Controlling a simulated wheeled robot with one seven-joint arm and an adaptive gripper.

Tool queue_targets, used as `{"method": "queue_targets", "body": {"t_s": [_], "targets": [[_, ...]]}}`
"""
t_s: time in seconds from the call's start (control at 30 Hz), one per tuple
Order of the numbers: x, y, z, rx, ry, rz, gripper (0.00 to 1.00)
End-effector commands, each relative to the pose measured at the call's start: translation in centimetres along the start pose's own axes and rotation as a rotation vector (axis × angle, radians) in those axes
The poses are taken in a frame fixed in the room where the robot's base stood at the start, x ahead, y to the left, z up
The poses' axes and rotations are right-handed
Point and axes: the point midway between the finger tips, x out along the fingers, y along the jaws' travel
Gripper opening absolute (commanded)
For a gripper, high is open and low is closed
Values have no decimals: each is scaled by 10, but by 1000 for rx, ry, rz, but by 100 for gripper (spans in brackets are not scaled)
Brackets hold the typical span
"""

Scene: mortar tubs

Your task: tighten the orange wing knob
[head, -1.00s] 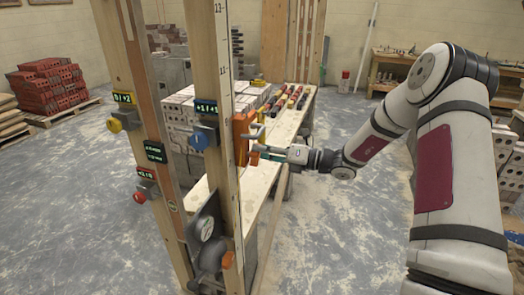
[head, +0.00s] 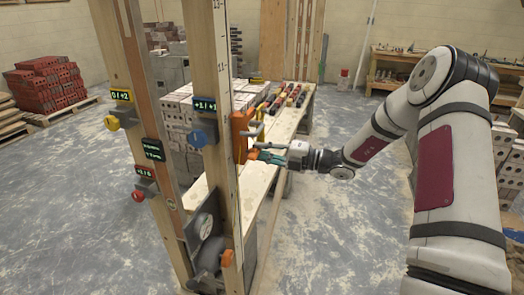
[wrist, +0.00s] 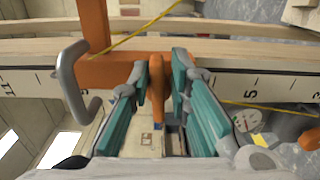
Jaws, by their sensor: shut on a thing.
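The orange wing knob (wrist: 156,78) stands edge-on between the teal finger pads in the wrist view. It is by an orange bracket (wrist: 112,72) on a wooden post marked with a scale. My gripper (wrist: 157,88) is shut on the knob, one pad on each side. In the head view my gripper (head: 256,154) reaches the post from the right, just below a grey bent handle (head: 257,131) on the orange bracket (head: 239,134).
The handle (wrist: 72,80) is close left of my fingers in the wrist view. Another orange knob (head: 227,258) sits lower on the post. A yellow string (wrist: 150,30) crosses behind.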

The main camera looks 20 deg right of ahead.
Motion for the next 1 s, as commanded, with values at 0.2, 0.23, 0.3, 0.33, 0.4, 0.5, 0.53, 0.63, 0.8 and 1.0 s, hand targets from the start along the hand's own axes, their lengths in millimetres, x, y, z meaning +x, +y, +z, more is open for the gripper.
{"method": "queue_targets", "body": {"t_s": [0.2, 0.23, 0.3, 0.33, 0.4, 0.5, 0.53, 0.63, 0.8, 1.0], "targets": [[2, 4, -3, 33, 8, 10, 0], [2, 4, -3, 35, 8, 10, 0], [2, 4, -2, 36, 8, 10, 0], [2, 4, -2, 37, 8, 10, 0], [2, 4, -2, 36, 8, 10, 0], [2, 4, -2, 36, 7, 11, 0], [2, 4, -2, 36, 7, 11, 0], [2, 4, -2, 35, 6, 11, 25], [2, 3, -1, 35, 4, 8, 41], [0, 2, 0, 36, 1, 5, 41]]}}
